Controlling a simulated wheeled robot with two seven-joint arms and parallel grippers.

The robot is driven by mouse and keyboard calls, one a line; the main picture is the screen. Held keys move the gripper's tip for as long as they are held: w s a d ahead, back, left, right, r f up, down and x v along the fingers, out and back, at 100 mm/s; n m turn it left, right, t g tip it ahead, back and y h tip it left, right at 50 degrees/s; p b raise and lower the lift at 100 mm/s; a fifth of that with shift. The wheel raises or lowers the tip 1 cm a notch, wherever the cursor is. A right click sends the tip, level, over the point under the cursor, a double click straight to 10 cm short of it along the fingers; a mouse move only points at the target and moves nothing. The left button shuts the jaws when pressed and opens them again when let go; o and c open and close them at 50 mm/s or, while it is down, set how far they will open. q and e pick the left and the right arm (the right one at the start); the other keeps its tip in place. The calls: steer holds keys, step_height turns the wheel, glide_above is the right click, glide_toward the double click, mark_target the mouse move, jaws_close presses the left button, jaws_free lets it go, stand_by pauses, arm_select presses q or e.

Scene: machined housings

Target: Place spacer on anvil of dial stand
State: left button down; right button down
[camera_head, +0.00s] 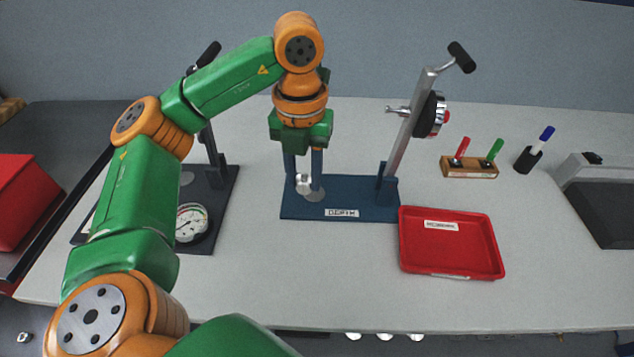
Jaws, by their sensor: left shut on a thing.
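The blue dial stand (350,193) has a flat base with a label at its front and a grey post on its right, carrying a dial seen edge-on. Its round anvil (314,195) is on the left part of the base. My left gripper (303,179) points down over the anvil, with its two fingers shut on a small silvery spacer (303,184). The spacer is at or just above the anvil; I cannot tell if they touch. My right gripper is not in view.
A red tray (450,262) with a label lies at the stand's front right. A wooden block (468,167) holds red and green pens. A dark holder (527,160) has a blue pen. A dark stand with a dial gauge (191,222) is partly behind my left arm. The front middle table is clear.

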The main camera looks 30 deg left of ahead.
arm_select(q)
steer(key=w+a+f, duration=0.1)
steer(key=w+f, duration=0.1)
steer(key=w+a+f+p, duration=0.1)
steer(key=w+f, duration=0.3)
steer(key=w, duration=0.1)
steer(key=shift+a+f+p, duration=0.25)
steer(key=shift+a+p, duration=0.05)
steer(key=shift+a, duration=0.1)
step_height(320, 180, down, 4)
steer(key=shift+w+a+r+p, duration=0.1)
steer(key=shift+a+r+p, duration=0.1)
steer(key=shift+p, duration=0.5)
steer(key=shift+f, duration=0.3)
steer(key=c, duration=0.5)
jaws_free()
steer(key=shift+d, duration=0.1)
steer(key=shift+c, duration=0.2)
steer(key=shift+r, duration=0.15)
step_height(320, 180, up, 12)
steer(key=b, duration=0.1)
steer(key=shift+b, duration=0.35)
steer(key=shift+r, duration=0.1)
